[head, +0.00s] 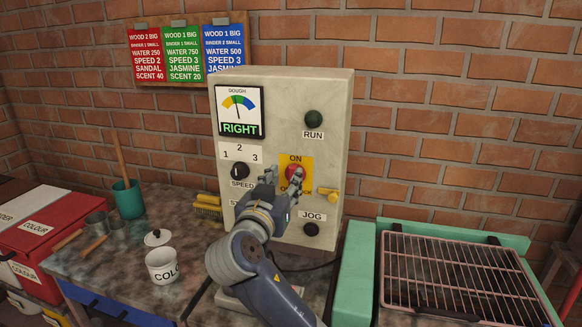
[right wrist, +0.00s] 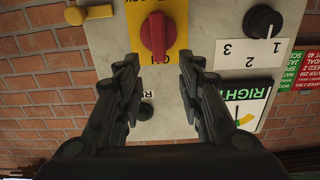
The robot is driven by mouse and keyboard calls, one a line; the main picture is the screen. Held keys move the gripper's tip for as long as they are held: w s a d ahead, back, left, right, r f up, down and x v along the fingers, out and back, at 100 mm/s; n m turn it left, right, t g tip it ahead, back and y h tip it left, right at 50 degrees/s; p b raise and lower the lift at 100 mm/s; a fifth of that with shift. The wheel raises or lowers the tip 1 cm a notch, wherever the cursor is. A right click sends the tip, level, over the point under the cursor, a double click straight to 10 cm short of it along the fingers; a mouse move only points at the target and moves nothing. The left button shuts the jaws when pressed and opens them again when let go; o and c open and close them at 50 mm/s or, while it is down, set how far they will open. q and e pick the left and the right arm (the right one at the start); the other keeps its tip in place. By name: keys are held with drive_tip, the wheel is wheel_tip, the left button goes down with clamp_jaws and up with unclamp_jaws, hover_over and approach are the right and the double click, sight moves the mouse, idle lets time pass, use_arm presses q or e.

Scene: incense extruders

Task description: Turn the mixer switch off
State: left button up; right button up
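The mixer switch (head: 293,171) is a red knob on a yellow plate marked ON at the top, on the front of the pale control box (head: 335,150). In the right wrist view, which shows the panel upside down, the red knob (right wrist: 157,35) stands lengthwise in line with the ON label. My right gripper (head: 284,180) is in front of the switch and partly hides the plate's lower text. In the right wrist view my right gripper (right wrist: 160,62) is open, its fingers either side of the knob's line, with nothing between them. My left gripper is not in view.
A yellow lever (head: 328,193) sticks out right of the switch. The speed dial (head: 240,170) is left, the JOG button (head: 311,229) below and the green RUN lamp (head: 313,118) above. A wire rack (head: 455,270) stands at right, a white cup (head: 163,266) at left.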

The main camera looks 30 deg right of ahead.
sight(292, 169)
drive_tip(key=p+x, duration=0.1)
drive_tip(key=x, duration=0.5)
drive_tip(key=shift+s+a, duration=0.1)
clamp_jaws()
